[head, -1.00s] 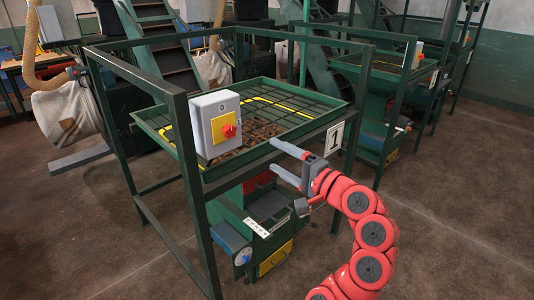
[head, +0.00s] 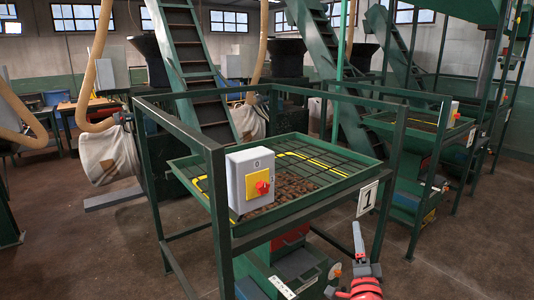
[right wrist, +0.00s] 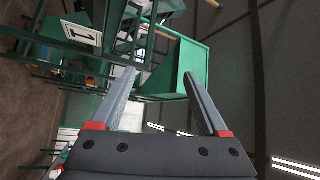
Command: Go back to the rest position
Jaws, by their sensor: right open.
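My right gripper (head: 362,252) is low in the head view, right of the machine frame, with its red wrist at the bottom edge. In the right wrist view its two grey fingers (right wrist: 158,78) stand apart with nothing between them. A grey control box (head: 250,179) with a yellow plate and red knob is fixed to the near side of the green frame. A bulk bag (head: 108,157) hangs at the left, clear of my gripper. My left gripper is not in view.
A green machine frame (head: 218,215) with a sorting tray (head: 335,165) and a number 1 sign (head: 367,199) stands close in front. More green machines (head: 425,125) and stairs (head: 195,75) are behind. Brown floor (head: 480,255) is free at the right.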

